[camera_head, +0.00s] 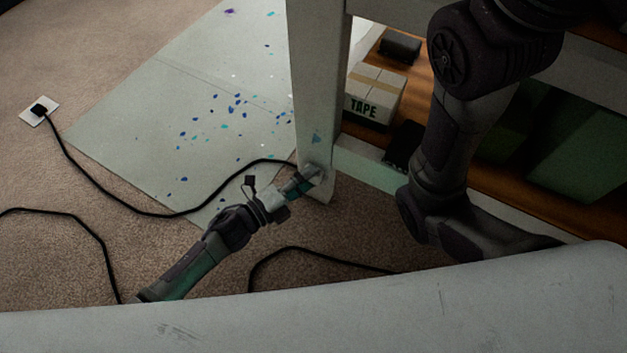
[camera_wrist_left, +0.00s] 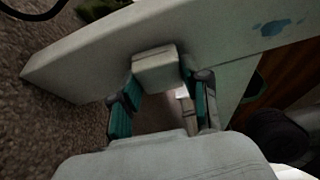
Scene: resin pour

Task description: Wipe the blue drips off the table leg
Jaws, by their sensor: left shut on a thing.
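The white table leg (camera_head: 318,75) stands on the carpet at the middle of the head view. A blue drip mark (camera_head: 316,138) is on its lower part; it also shows in the left wrist view (camera_wrist_left: 270,28) at upper right. My left gripper (camera_head: 299,181) is low beside the foot of the leg. It is shut on a small pale block (camera_wrist_left: 155,68), perhaps a wiping pad, which lies against or very near the leg, below the blue mark. Contact is hard to tell. My right arm is at the right; its gripper is out of view.
A pale drop sheet (camera_head: 165,105) with blue spots lies left of the leg. A tape box (camera_head: 374,95) sits on the wooden lower shelf. A white crossbar (camera_head: 365,165) joins the leg.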

